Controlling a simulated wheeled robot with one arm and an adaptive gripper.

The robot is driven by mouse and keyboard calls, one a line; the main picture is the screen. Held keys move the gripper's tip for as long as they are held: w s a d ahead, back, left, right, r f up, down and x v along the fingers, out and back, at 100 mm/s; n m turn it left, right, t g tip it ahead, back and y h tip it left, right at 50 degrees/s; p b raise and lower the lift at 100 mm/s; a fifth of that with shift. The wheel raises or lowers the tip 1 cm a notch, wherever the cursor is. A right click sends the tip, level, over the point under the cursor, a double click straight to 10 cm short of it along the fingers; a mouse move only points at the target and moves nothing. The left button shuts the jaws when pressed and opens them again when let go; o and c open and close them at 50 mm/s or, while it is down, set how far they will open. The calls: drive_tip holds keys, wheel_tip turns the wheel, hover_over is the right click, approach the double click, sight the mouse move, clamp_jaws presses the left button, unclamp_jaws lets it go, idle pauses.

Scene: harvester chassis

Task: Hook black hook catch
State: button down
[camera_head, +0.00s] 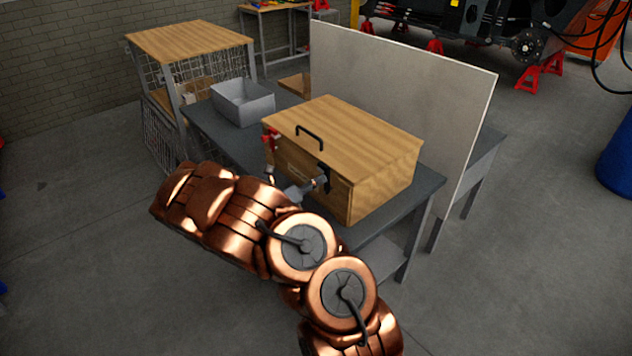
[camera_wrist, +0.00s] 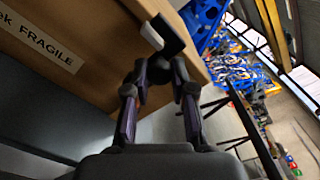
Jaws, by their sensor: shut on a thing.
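A wooden box (camera_head: 395,165) with a lid and a black handle (camera_head: 309,134) stands on a dark grey table. The black hook catch (camera_head: 324,172) is on its front face, towards the right. My gripper (camera_head: 318,182) reaches the catch from the front. In the wrist view the black catch (camera_wrist: 172,38) shows at the box edge, just beyond my fingertips (camera_wrist: 162,72), which close in on its lower part. The fingertips hide part of the catch, so I cannot tell whether it is engaged. A red catch (camera_head: 270,138) sits at the front's left end.
A grey open bin (camera_head: 243,102) stands on the table, left of the box. A pale upright panel (camera_head: 400,95) stands behind the box. A wire cage with a wooden top (camera_head: 190,42) is at the left. Floor in front is clear.

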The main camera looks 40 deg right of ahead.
drive_tip(key=c, duration=1)
unclamp_jaws()
drive_tip(key=shift+o, duration=0.2)
drive_tip(key=shift+w+a, duration=0.1)
drive_tip(key=a, duration=1.1)
drive_tip(key=shift+a, duration=0.4)
drive_tip(key=shift+w, duration=0.1)
